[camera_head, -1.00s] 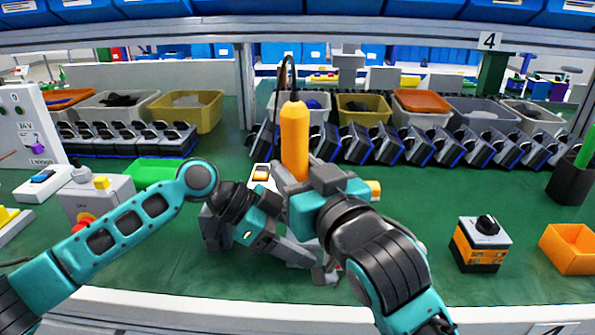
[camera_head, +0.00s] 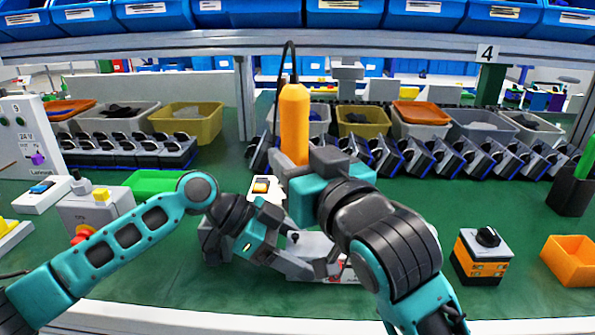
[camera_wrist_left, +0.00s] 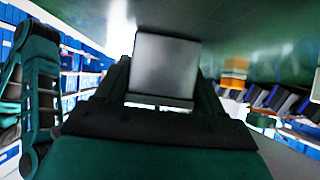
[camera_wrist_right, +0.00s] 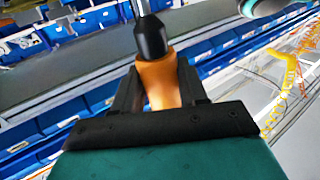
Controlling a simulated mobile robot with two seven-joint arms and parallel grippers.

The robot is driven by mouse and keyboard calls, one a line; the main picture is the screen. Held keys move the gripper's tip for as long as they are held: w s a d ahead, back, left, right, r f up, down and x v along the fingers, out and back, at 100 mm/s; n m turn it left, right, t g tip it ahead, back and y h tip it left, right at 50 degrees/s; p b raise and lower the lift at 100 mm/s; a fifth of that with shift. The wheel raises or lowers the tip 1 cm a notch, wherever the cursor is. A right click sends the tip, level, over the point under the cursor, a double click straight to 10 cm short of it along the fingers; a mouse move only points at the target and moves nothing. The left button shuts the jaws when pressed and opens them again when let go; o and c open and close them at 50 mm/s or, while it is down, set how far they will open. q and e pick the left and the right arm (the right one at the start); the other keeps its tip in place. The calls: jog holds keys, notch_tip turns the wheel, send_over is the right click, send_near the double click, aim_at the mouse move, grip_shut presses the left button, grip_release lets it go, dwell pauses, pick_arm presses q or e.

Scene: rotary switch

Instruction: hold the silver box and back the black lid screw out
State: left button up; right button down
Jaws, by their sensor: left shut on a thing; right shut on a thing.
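The silver box (camera_head: 312,243) sits low over the green bench, partly hidden by my arms. My left gripper (camera_head: 305,268) is shut on it. In the left wrist view the box's plain grey face (camera_wrist_left: 163,68) shows between the fingers. My right gripper (camera_head: 298,180) is shut on an upright orange power screwdriver (camera_head: 294,125) with a black cable at its top. The screwdriver's orange body and black end (camera_wrist_right: 158,82) show between the fingers in the right wrist view. Its lower tip is hidden by my right arm. I cannot make out the black lid screw.
A black and orange switch box (camera_head: 480,257) and an orange bin (camera_head: 570,262) stand at the right. A grey box with a red button (camera_head: 95,215) stands at the left. Rows of switch parts and bins line the back.

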pick_arm(q)
jog(key=shift+r, duration=0.1)
jog(key=o, duration=1.6)
jog(key=v, duration=1.2)
